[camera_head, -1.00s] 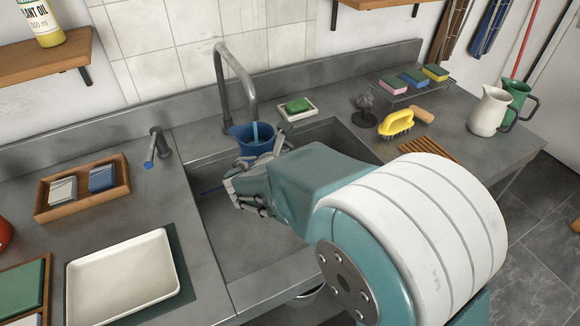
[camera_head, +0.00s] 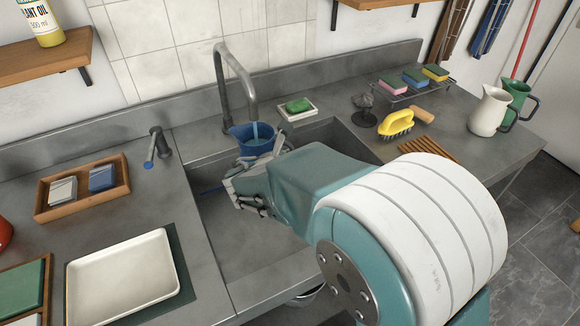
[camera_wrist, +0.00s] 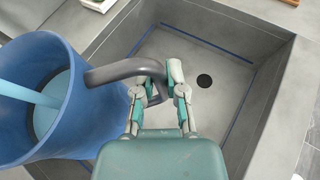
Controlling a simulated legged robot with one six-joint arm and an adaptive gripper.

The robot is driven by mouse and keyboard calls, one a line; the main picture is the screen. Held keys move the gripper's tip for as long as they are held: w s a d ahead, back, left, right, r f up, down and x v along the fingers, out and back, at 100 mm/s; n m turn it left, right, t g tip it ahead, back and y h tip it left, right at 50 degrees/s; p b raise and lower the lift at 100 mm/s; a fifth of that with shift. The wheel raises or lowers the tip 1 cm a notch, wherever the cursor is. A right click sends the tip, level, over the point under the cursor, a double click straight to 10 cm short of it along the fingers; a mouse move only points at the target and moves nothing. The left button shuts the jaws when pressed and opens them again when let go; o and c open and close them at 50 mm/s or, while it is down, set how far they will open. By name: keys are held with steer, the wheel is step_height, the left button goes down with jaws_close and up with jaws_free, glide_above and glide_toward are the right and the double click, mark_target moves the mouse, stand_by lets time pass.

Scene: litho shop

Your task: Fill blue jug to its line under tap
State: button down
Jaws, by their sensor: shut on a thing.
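The blue jug (camera_head: 251,141) is held under the tap (camera_head: 238,78) over the sink, and a stream of water runs from the spout into it. My gripper (camera_head: 256,184) is shut on the jug's dark grey handle. In the wrist view the jug (camera_wrist: 76,128) is at the left, slightly tilted in the picture, and water (camera_wrist: 50,112) shows inside it below the rim. The fingers of my gripper (camera_wrist: 163,92) close around the handle (camera_wrist: 118,70). No fill line is visible on the jug.
The sink (camera_head: 222,255) is empty around the jug, with a dark drain (camera_wrist: 204,81). A soap dish (camera_head: 284,115) sits behind the sink. A yellow brush (camera_head: 396,122), a sponge rack (camera_head: 402,95) and white and green jugs stand at the right. A white tray (camera_head: 72,293) lies at the left.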

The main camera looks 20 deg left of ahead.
steer(key=d, duration=0.8)
steer(key=shift+d, duration=0.25)
steer(key=shift+r, duration=0.1)
steer(key=d+r, duration=0.3)
steer(key=d, duration=0.4)
stand_by(0.9)
stand_by(0.4)
